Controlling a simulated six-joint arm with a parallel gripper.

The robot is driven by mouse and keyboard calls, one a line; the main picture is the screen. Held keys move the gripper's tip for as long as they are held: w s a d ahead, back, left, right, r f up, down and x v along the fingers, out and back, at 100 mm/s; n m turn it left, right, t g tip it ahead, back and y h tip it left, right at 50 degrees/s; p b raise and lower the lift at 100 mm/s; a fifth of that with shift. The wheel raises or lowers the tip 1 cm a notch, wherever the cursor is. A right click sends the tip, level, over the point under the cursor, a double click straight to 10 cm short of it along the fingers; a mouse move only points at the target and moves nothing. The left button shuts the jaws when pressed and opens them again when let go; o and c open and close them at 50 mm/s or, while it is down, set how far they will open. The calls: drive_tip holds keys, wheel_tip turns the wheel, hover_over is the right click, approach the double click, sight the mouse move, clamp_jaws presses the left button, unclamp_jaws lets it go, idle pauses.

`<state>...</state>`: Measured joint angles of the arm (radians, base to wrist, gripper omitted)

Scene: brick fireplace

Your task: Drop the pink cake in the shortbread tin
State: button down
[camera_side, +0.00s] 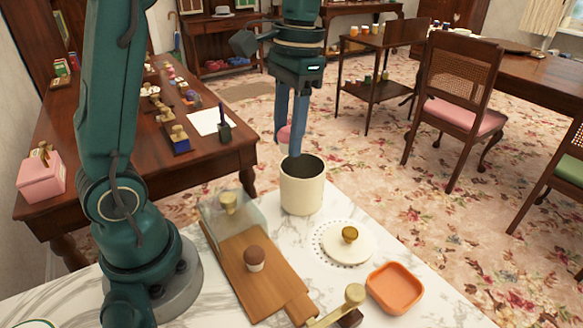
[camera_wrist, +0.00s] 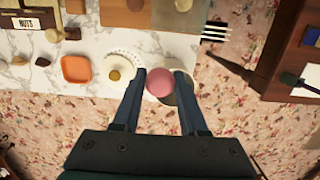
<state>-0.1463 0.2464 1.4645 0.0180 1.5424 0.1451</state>
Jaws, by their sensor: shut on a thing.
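The pink cake (camera_side: 284,134) is held between the blue fingers of my gripper (camera_side: 290,146). In the wrist view the pink cake (camera_wrist: 160,82) sits between the fingertips (camera_wrist: 161,78). The shortbread tin (camera_side: 302,191) is a cream cylinder, upright and open at the top, with a dark inside. The fingertips and cake are just above its rim in the side view. In the wrist view the cake and a finger hide part of the tin (camera_wrist: 188,82), which lies right below.
A round cream lid with a brass knob (camera_side: 347,248) lies beside the tin on the marble top (camera_side: 215,291). An orange dish (camera_side: 394,287) and a wooden board (camera_side: 240,254) with a small brown-topped cake (camera_side: 254,259) are nearby. A dark wooden table (camera_side: 205,158) stands behind.

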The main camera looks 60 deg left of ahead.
drive_tip(key=shift+w+a+r, duration=0.1)
drive_tip(key=shift+w+r, duration=0.1)
drive_tip(key=shift+r, duration=0.15)
approach(302, 184)
wheel_tip(302, 184, up, 2)
drive_tip(key=a, duration=0.3)
drive_tip(key=shift+w+a+f, duration=0.1)
drive_tip(key=shift+w, duration=0.5)
wheel_tip(302, 184, down, 6)
idle(1.0)
drive_tip(key=shift+c, duration=1.8)
unclamp_jaws()
